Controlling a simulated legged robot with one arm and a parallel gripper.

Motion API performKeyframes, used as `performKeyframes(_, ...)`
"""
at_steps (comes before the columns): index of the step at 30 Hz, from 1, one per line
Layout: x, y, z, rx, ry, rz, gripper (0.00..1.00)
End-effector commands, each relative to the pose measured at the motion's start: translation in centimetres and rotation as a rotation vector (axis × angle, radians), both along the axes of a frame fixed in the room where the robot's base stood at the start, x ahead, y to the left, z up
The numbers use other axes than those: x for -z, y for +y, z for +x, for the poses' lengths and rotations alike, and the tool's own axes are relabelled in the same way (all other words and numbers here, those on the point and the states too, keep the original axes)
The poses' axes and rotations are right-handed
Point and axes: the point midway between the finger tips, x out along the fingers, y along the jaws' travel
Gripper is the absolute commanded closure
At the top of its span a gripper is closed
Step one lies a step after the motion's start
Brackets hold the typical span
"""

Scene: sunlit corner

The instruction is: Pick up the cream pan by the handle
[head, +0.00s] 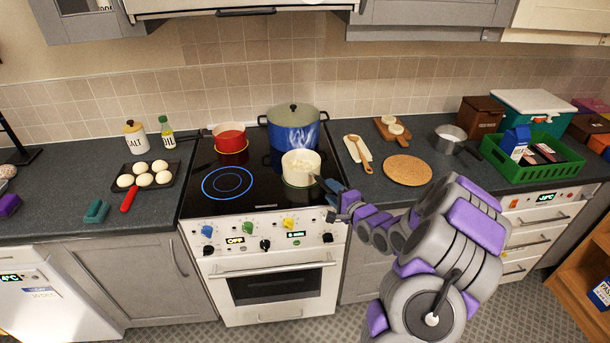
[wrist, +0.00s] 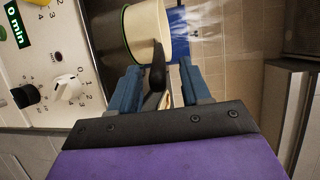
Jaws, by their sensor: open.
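The cream pan (head: 299,166) sits on the front right of the black hob, with pale, lumpy contents. In the wrist view the cream pan (wrist: 146,30) is at the top, and its dark handle (wrist: 157,72) points toward me. My gripper (head: 332,188) is at the hob's right front edge, close to the pan's right side. In the wrist view my gripper (wrist: 160,80) is open, with one blue finger on each side of the handle. The handle looks to lie between the fingers; I cannot tell whether either touches it. The handle is mostly hidden in the head view.
A blue pot (head: 292,132) stands right behind the pan, and a red pan (head: 229,138) stands at the back left. A front left ring (head: 227,183) glows blue and is empty. A cork mat (head: 407,169) and a spoon rest (head: 357,150) lie on the right counter.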

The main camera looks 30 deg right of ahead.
Motion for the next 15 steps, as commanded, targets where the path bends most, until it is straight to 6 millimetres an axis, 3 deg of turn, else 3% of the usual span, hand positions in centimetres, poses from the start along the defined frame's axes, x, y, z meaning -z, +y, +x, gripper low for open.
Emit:
performKeyframes(6,1.0,0.0,3.0,-0.002,-0.001,-0.003,0.53)
performKeyframes(15,1.0,0.1,3.8,0.000,0.000,0.001,0.53)
